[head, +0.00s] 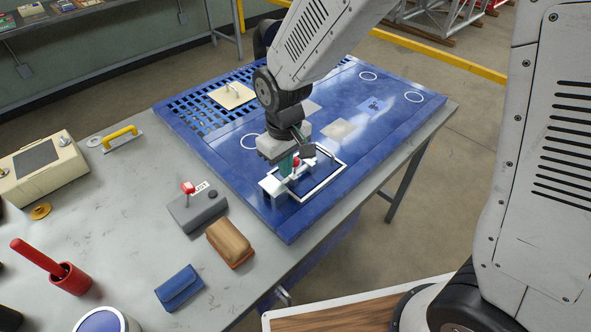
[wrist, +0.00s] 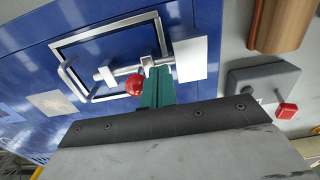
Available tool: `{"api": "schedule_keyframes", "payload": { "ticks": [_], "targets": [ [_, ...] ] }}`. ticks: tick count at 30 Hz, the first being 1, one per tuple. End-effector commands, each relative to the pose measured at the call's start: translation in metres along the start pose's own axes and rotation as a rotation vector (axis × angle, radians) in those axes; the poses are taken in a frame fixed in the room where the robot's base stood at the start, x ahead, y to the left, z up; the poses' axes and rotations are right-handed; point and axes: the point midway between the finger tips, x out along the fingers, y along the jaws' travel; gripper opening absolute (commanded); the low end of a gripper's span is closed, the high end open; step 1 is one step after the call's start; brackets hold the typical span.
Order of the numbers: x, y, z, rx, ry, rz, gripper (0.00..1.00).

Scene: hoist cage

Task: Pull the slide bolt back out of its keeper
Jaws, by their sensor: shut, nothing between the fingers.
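The slide bolt is a pale bar (wrist: 126,71) with a red ball knob (wrist: 135,85); the knob also shows in the head view (head: 296,161). The bar passes between white blocks on the blue panel. A larger white block (wrist: 190,59) is at its right end in the wrist view. Which block is the keeper, and whether the bar's end sits in it, I cannot tell. My gripper (wrist: 158,86) has green fingers, shut and empty, close beside the knob on its right in the wrist view. In the head view my gripper (head: 286,166) is just left of the knob.
A white rectangular frame (head: 331,178) lies around the bolt area on the blue panel (head: 240,190). A grey box with a red switch (head: 202,208), a wooden brush (head: 229,243) and a blue pouch (head: 179,288) lie on the grey table to the left.

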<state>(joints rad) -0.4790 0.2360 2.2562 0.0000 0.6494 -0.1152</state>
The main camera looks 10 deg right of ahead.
Motion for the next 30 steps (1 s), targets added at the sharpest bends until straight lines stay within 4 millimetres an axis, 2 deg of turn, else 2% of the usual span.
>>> {"api": "schedule_keyframes", "payload": {
  "ticks": [30],
  "targets": [
    [0.000,0.026,0.000,0.001,-0.001,0.000,0.00]
  ]
}}
